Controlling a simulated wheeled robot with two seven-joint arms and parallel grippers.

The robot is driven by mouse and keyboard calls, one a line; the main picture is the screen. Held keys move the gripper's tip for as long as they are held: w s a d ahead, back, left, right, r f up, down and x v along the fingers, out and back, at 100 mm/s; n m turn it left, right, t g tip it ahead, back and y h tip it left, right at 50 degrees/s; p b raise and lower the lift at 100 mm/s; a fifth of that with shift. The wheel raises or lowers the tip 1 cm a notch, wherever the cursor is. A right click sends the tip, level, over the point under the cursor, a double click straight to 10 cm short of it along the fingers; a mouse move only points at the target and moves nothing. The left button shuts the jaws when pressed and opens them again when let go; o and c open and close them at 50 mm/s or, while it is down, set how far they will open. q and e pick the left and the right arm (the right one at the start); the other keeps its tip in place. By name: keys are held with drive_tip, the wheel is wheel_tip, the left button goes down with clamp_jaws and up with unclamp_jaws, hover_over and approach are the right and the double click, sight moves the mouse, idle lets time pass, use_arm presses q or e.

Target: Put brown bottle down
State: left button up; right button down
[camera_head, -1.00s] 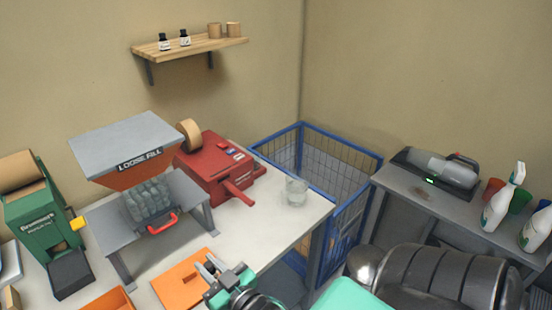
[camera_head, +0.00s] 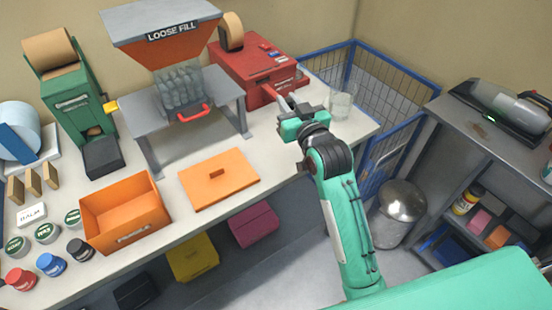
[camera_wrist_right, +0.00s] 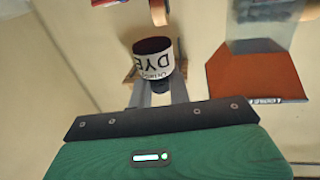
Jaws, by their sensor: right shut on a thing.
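The brown bottle (camera_wrist_right: 153,60) shows in the right wrist view, dark with a white label that reads DYE, upside down in that picture. Its dark cap end lies between the two grey fingers of my right gripper (camera_wrist_right: 160,92), which is shut on it. In the head view my right gripper (camera_head: 287,104) is over the back right of the table, in front of the red machine. The bottle cannot be made out in the head view. My left gripper is not in view.
The red machine (camera_head: 250,62) and a clear glass (camera_head: 341,105) stand close to my right gripper. The loose-fill hopper (camera_head: 165,45) stands left. An orange bin (camera_head: 125,215) and orange lid (camera_head: 220,178) lie in front. Bare white tabletop (camera_head: 275,150) shows between.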

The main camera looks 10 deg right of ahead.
drive_tip(key=shift+n+y, duration=0.3)
drive_tip(key=w+f, duration=0.1)
drive_tip(key=f, duration=0.5)
drive_tip(key=w+f, duration=0.1)
drive_tip(key=f, duration=0.5)
drive_tip(key=a+f, duration=0.1)
drive_tip(key=f, duration=0.4)
drive_tip(key=shift+w+f, duration=0.4)
drive_tip(key=shift+f, duration=0.2)
drive_tip(key=c, duration=1.3)
unclamp_jaws()
drive_tip(key=shift+s+r, duration=0.1)
drive_tip(key=shift+r, duration=0.05)
